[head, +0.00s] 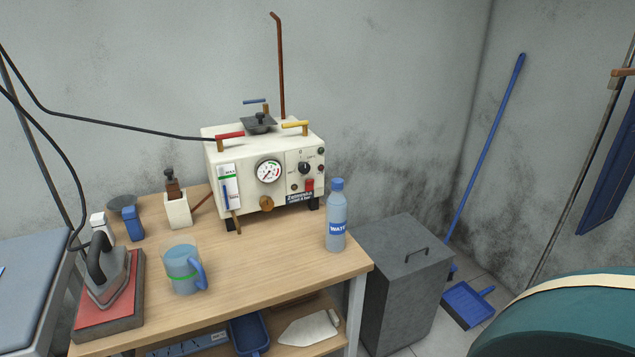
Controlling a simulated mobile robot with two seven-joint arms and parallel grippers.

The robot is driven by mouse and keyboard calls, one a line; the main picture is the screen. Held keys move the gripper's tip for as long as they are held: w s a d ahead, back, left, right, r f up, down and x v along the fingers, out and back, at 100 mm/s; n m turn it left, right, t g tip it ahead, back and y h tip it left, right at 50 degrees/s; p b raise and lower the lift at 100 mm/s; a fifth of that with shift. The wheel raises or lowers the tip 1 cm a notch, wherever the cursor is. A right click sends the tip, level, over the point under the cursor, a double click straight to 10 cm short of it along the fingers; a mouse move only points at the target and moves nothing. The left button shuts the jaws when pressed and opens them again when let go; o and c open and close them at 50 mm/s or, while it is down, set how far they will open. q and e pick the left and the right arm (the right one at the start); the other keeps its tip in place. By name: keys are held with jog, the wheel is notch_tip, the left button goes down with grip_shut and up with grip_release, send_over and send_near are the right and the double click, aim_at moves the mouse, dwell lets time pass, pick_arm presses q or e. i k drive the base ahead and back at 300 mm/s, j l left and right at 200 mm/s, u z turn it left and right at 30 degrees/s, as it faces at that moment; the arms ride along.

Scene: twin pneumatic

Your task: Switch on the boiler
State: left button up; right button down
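The boiler (285,190) is a cream box on short dark feet at the back of the wooden table. Its front has a round gauge (269,171), a black knob (304,168), a red switch (309,185) and a level window (229,187) at the left. A red-handled valve (230,136) and a yellow-handled valve (295,125) sit on top, with a black cap (258,122) between them. I cannot tell from here whether the switch is on. Neither of my grippers is in view.
A water bottle (336,215) stands near the table's right edge, and a jug (183,269) stands at front left. An iron (108,273) rests on a red pad at the left. A grey bin (403,278) is right of the table (268,262). The table's middle front is clear.

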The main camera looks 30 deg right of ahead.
aim_at(308, 184)
jog(key=l+u, duration=0.15)
jog(key=l, duration=2.1)
